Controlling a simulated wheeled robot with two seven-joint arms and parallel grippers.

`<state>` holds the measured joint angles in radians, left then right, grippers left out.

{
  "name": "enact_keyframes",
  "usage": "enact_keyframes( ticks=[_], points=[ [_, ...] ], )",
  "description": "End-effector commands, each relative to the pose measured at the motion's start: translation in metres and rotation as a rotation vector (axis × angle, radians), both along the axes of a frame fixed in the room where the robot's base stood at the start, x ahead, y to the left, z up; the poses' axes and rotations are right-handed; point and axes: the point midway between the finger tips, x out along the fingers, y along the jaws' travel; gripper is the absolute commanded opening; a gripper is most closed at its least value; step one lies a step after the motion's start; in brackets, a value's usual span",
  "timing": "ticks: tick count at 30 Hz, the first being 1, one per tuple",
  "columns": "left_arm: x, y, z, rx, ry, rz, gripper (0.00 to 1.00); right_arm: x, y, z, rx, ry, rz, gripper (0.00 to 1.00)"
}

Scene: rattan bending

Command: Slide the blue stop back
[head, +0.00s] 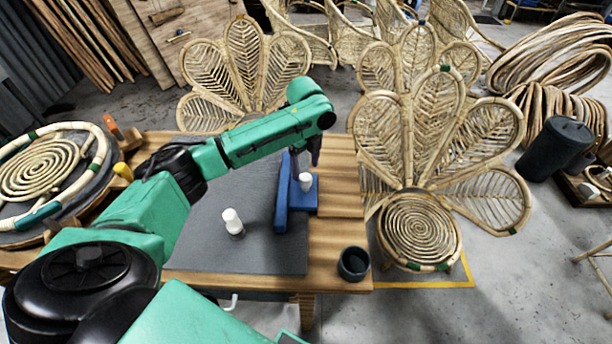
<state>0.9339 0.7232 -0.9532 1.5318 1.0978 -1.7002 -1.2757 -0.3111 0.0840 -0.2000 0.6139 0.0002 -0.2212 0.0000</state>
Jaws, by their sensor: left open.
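The blue stop (282,205) lies on the dark grey work mat (262,256), near its right edge. It has a long upright bar on the left and a lower blue part to its right. A white peg (305,182) stands at that lower part. My left gripper (305,166) is open and points down just above or around the white peg; whether it touches is too small to tell. My arm hides part of the mat behind it. My right gripper is out of view.
A dark cup (353,263) sits at the table's front right corner. A rattan spiral (40,168) lies at left. Rattan chairs (420,225) stand beyond the table. The front of the mat is clear.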

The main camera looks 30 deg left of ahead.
Motion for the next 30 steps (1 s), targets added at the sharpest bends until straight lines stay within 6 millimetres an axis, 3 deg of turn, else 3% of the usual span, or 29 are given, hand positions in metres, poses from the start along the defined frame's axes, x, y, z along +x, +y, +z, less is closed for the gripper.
enact_keyframes(
  ticks=[3,6,16,17,21,23,30],
  points=[
    [-0.001,-0.001,-0.029,0.0,0.004,-0.001,0.77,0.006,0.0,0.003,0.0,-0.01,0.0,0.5],
    [0.0,-0.001,-0.045,-0.001,0.001,0.0,0.77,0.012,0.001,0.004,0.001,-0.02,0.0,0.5],
    [0.0,-0.001,-0.056,0.0,-0.001,-0.001,0.77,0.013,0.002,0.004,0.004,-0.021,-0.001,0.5],
    [0.0,-0.001,-0.056,0.0,-0.001,-0.001,0.73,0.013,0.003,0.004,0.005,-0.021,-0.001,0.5],
    [0.0,-0.001,-0.056,0.0,-0.001,-0.001,0.2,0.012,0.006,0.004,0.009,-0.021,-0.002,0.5],
    [0.0,-0.001,-0.056,0.0,-0.001,-0.001,0.0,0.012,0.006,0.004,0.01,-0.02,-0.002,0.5],
    [0.0,-0.001,-0.055,-0.001,-0.001,-0.001,0.0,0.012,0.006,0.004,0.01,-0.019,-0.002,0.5]
  ],
)
